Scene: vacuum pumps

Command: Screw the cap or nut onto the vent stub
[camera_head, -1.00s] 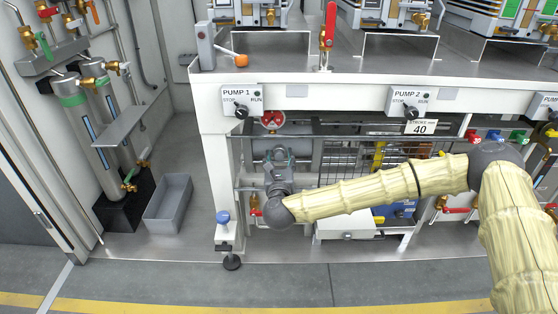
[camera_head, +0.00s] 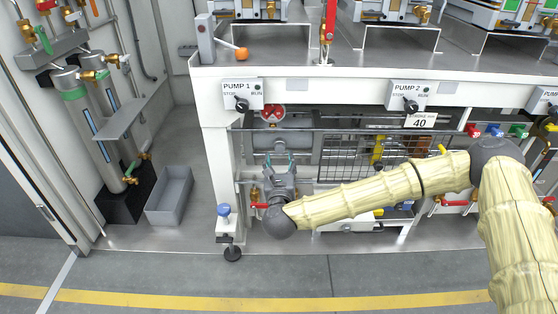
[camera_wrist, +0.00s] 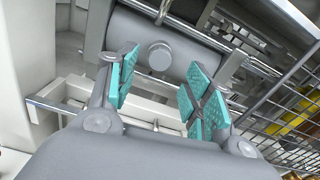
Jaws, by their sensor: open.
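My gripper (camera_head: 279,166) reaches into the bay under the PUMP 1 label, in front of a grey horizontal cylinder. In the wrist view its two teal-padded fingers (camera_wrist: 161,88) stand apart with nothing between the pads. A short round grey stub or cap (camera_wrist: 159,55) sticks out of the grey cylinder (camera_wrist: 188,50), seen between and beyond the fingertips. I cannot tell whether it is the bare vent stub or a cap on it. No separate loose cap or nut can be made out in either view.
A wire mesh panel (camera_head: 345,157) is close to the right of my gripper. The white frame post (camera_head: 220,165) stands to its left. A red-handled valve (camera_head: 259,206) is by my wrist. A grey bin (camera_head: 170,196) sits on the left floor.

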